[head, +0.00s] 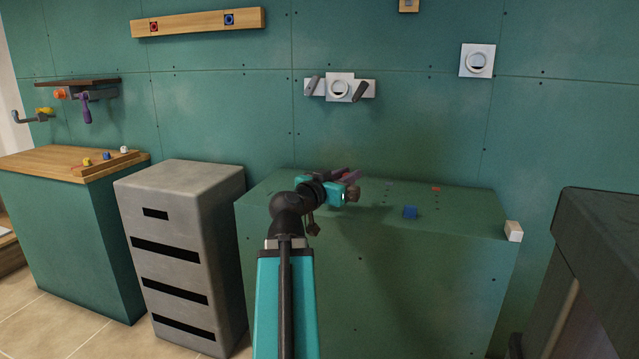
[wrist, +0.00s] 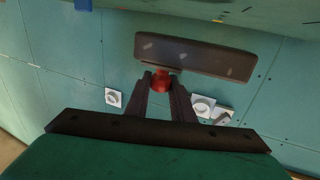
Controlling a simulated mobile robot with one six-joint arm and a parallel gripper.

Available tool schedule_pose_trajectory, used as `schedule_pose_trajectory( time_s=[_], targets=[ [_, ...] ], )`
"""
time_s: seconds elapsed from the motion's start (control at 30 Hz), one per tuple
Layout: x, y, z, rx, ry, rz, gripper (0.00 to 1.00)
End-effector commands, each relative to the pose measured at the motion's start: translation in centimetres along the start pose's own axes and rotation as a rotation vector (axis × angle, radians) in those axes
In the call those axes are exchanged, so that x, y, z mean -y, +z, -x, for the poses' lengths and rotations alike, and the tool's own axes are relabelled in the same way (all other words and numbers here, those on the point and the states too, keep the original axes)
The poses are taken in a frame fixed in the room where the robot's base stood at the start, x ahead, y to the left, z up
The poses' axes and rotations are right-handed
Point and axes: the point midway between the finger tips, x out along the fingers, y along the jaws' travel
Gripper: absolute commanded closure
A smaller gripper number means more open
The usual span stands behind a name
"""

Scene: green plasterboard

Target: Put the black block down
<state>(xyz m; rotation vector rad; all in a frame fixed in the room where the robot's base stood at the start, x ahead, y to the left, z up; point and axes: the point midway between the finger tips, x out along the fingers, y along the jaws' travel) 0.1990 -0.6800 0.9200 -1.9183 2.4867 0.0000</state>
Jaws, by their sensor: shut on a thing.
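In the wrist view, a long dark block (wrist: 205,56), brownish black with pale marks, lies across the ends of my gripper's fingers. My gripper (wrist: 161,77) is shut on a red round part (wrist: 160,84) that appears to be the block's knob. In the head view, my gripper (head: 350,187) is over the back left part of the green cabinet top (head: 290,205). The held block is mostly hidden or too small to make out there. I cannot tell whether it touches the surface.
A blue cube (head: 410,212) and a small red piece (head: 436,189) are on the green top. A white block (head: 513,231) is at its right corner. Wall switches (head: 339,88) are above. A grey drawer unit (head: 190,250) stands left, a dark unit (head: 610,230) right.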

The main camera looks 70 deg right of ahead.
Motion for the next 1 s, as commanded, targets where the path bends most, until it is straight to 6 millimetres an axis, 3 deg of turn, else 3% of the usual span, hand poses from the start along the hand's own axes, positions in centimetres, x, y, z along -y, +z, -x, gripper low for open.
schedule_pose_trajectory(
  time_s=[1.0],
  targets=[
    [2.0,-0.3,-1.2,0.000,0.000,0.001,1.00]
  ],
)
